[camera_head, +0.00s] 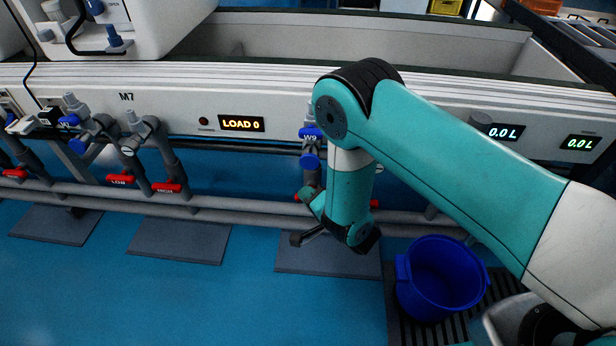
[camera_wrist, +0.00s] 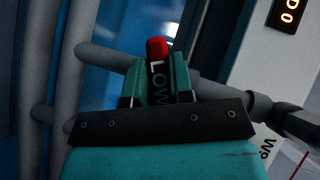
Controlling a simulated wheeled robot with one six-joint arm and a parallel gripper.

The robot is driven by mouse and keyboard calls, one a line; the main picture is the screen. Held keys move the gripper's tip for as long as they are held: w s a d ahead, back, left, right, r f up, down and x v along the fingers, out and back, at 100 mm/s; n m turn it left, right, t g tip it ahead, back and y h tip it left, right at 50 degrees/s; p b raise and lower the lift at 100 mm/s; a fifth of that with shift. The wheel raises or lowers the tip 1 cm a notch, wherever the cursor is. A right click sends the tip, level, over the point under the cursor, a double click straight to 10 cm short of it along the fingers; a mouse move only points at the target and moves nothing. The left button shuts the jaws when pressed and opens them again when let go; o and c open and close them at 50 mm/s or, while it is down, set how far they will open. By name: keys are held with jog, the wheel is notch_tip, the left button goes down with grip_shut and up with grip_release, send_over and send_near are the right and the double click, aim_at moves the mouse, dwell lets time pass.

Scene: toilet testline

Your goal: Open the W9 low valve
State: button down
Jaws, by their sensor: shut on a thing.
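The W9 low valve has a red handle marked LOW (camera_wrist: 158,66), seen in the wrist view between the two teal fingers. My gripper (camera_wrist: 157,92) is shut on this handle. The handle lies across its grey pipe and roughly parallel to the long grey floor pipes. In the head view my gripper (camera_head: 308,198) is at the lower pipes under the W9 label (camera_head: 310,137). Only a small red bit of the handle shows there; the fingers and my arm hide the rest. Another red handle (camera_head: 374,203) shows just right of my arm.
A blue bucket (camera_head: 440,278) stands on the floor right of my gripper. At left, under M7, are red LOW (camera_head: 121,180) and HIGH (camera_head: 167,187) handles. A display reads LOAD 0 (camera_head: 241,123). Long grey pipes (camera_head: 235,204) run low along the line. The floor at front left is clear.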

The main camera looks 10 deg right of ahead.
jog(key=r+n+h+p, duration=0.1)
jog(key=p, duration=0.1)
jog(key=shift+r+g+p, duration=0.1)
jog(key=shift+g+p, duration=0.3)
jog(key=n+h+p, duration=0.1)
jog(key=g+h+p, duration=0.1)
jog(key=shift+a+f+n+h, duration=0.15)
jog(key=shift+f+n+h, duration=0.2)
jog(key=shift+n+h, duration=0.05)
jog(key=shift+w+f+n+g+h+p, duration=0.15)
jog(key=shift+n+g+h+p, duration=0.35)
jog(key=shift+n+h, duration=0.5)
jog(key=shift+f+n+g+h, duration=0.1)
jog(key=shift+n+g+h, duration=0.45)
jog(key=shift+h, duration=1.15)
jog(key=c, duration=1.1)
grip_release()
jog(key=shift+o, duration=0.5)
jog(key=shift+d, duration=0.2)
